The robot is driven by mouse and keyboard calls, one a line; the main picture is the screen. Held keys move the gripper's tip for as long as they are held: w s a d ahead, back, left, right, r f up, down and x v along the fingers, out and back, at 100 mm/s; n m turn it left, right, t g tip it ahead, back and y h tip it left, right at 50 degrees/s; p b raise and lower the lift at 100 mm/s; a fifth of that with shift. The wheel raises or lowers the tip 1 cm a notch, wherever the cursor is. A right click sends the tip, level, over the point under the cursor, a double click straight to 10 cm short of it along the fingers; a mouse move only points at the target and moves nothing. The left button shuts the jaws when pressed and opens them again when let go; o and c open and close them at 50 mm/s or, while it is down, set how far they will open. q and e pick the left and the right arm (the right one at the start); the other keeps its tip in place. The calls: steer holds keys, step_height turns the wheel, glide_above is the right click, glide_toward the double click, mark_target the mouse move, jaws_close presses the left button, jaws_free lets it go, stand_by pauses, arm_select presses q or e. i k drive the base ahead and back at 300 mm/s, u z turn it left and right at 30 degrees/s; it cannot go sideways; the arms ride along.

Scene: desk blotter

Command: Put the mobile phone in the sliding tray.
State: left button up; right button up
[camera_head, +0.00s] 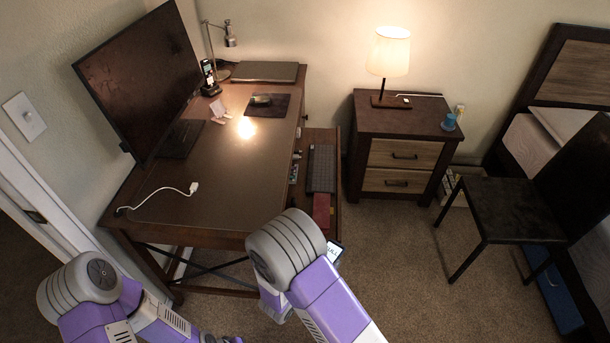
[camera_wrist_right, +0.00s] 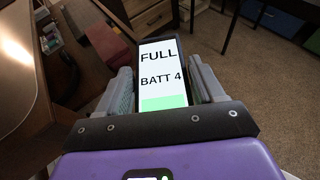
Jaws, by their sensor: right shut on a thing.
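The mobile phone (camera_wrist_right: 160,74) has a lit white screen reading "FULL" and "BATT 4" over a green band. In the right wrist view it sits between the two grey fingers of my right gripper (camera_wrist_right: 164,88), which is shut on it. In the head view only part of the phone (camera_head: 335,252) shows past my right forearm, off the desk's front right corner; that forearm hides the gripper. The sliding tray (camera_head: 322,136) is pulled out from the desk's right side, left of and beyond the phone.
The tray holds a dark keyboard (camera_head: 321,168), a red box (camera_head: 321,209) and small items along its left side. The desk (camera_head: 220,180) bears a monitor (camera_head: 145,75), white cable (camera_head: 160,193) and handset (camera_head: 208,75). A nightstand (camera_head: 403,150) stands right of the tray.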

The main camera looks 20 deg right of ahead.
mark_target(318, 140)
steer(key=z, duration=1.95)
steer(key=i, duration=2.3)
steer(key=u, duration=3.05)
